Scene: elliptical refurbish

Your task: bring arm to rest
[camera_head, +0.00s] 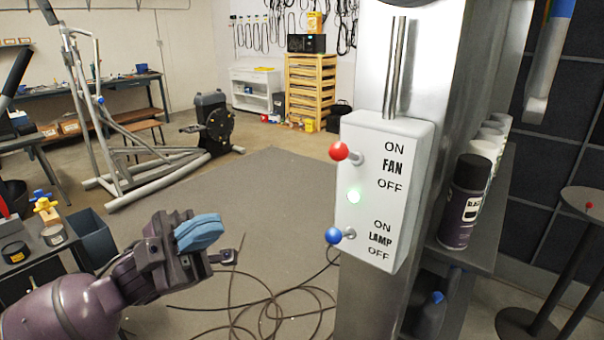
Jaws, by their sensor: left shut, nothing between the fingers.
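My left gripper (204,238) is at the lower left, with its arm coming in from the left edge. Its blue-tipped fingers are shut with nothing between them. It hangs in free air, apart from a white switch box (387,190) to its right. The box carries a red-knobbed FAN lever (340,151) and a blue-knobbed LAMP lever (334,235). My right gripper is not in view.
The switch box is on a metal column (380,295). A black-capped spray can (463,205) stands on a shelf right of it. A tool table (40,250) is at the left. Cables (270,310) lie on the floor. An elliptical frame (90,120) stands behind.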

